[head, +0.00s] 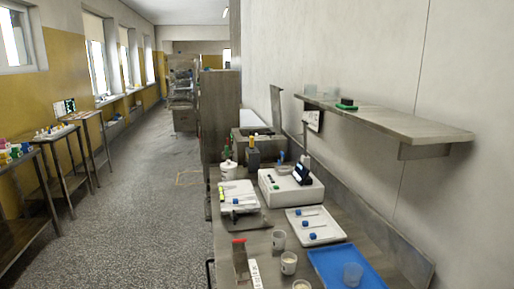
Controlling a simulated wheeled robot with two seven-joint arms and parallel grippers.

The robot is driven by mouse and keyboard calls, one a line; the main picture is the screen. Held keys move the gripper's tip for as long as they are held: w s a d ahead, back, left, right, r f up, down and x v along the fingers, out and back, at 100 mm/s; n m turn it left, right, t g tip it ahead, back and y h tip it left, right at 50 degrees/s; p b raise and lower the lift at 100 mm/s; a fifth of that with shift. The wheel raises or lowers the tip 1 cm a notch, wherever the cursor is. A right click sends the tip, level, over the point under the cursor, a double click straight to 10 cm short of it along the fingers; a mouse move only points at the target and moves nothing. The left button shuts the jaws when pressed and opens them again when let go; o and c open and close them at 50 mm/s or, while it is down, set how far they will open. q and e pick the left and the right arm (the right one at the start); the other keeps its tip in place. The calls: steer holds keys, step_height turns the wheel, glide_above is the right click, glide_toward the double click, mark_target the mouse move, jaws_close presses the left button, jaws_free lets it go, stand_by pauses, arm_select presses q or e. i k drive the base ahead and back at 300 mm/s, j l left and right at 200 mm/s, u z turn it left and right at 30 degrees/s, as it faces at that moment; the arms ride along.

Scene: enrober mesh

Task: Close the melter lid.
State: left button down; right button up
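A grey box-shaped unit (250,131) stands at the far end of the right-hand bench, against the wall. A flat grey panel (277,109) stands upright at its right side, like a raised lid. I take these for the melter and its open lid, but they are small and far off, so I cannot be sure. Objects in front hide part of the unit's lower front. Neither of my grippers is in view.
The bench (240,262) holds a white instrument (291,188), white trays, cups and a blue tray (330,262). A shelf (400,122) juts out above it. Tables line the left wall. The speckled floor (140,200) between is clear.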

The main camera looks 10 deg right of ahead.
mark_target(275, 94)
steer(key=i+j+u, duration=0.1)
steer(key=j, duration=0.25)
steer(key=i+j, duration=0.1)
steer(key=j, duration=0.3)
steer(key=i+j+u, duration=0.15)
steer(key=j, duration=0.2)
steer(key=i+j+u, duration=0.1)
steer(key=i+j, duration=0.95)
steer(key=i, duration=1.35)
steer(key=i+l+u, duration=0.15)
steer(key=i, duration=0.85)
steer(key=i+j+z, duration=0.25)
steer(key=i+z, duration=0.15)
steer(key=i+j+z, duration=0.8)
steer(key=i+j, duration=0.1)
